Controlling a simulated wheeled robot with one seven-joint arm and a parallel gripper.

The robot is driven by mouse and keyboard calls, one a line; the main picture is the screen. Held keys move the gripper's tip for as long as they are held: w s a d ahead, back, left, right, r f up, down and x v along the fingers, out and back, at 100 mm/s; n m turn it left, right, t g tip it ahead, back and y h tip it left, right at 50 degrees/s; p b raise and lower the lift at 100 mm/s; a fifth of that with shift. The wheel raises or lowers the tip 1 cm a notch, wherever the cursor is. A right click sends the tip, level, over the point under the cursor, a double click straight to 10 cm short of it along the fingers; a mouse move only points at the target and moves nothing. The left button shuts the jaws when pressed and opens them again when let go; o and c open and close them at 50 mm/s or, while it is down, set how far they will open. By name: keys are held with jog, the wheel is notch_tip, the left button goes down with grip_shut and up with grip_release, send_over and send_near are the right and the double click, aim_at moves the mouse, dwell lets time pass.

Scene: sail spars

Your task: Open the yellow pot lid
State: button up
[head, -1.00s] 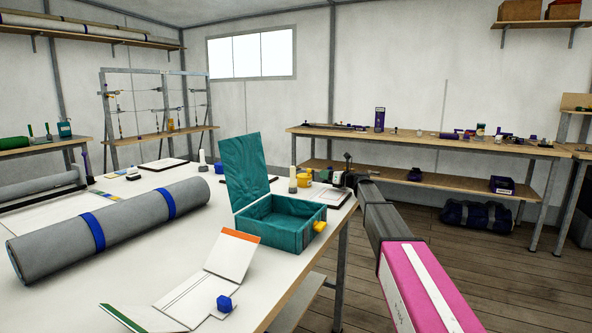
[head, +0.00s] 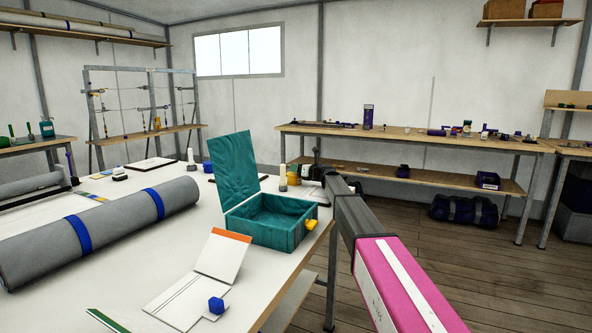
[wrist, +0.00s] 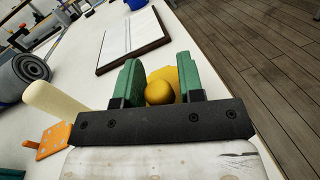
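The yellow pot shows in the head view (head: 293,173) on the far right part of the white table, just left of my gripper (head: 317,163) and partly hidden. In the wrist view, its round yellow knob (wrist: 159,92) lies between the two green fingers of my gripper (wrist: 159,80), with the yellow lid (wrist: 168,74) behind it. The fingers are spread apart, with a small gap at the knob's right side. Whether the left finger touches the knob is hard to tell. The lid looks closed, though most of it is hidden.
An open teal box (head: 285,234) with a yellow catch stands on the table (head: 120,270) near its right edge. A pale post on an orange base (wrist: 54,138) stands left of my gripper. A clipboard (wrist: 132,42) lies beyond it. A grey roll (head: 110,225) lies at left.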

jog(key=shift+a, duration=0.2)
grip_shut()
